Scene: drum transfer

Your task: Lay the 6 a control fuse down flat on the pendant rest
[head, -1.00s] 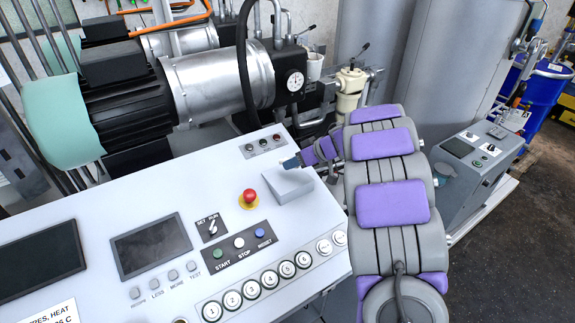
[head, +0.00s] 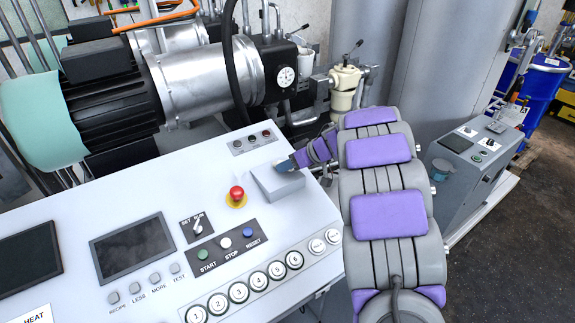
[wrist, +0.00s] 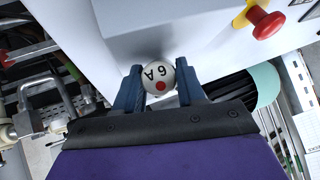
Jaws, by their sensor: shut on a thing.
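The 6 A control fuse (wrist: 157,78) shows in the wrist view as a white round end marked "6A" with a red dot, facing the camera. My gripper (wrist: 160,88) has its two blue fingers closed on either side of it. In the head view my gripper (head: 282,164) is at the back edge of the pendant rest (head: 277,184), a grey raised block on the sloped control panel. The fuse cannot be made out in the head view. A pale grey surface lies just beyond the fuse in the wrist view; whether they touch is unclear.
A red emergency button (head: 236,193) stands left of the rest. A row of round numbered buttons (head: 257,281) and a dark screen (head: 132,248) are nearer. A black and silver motor (head: 150,95) and a cream valve (head: 345,85) stand behind the panel.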

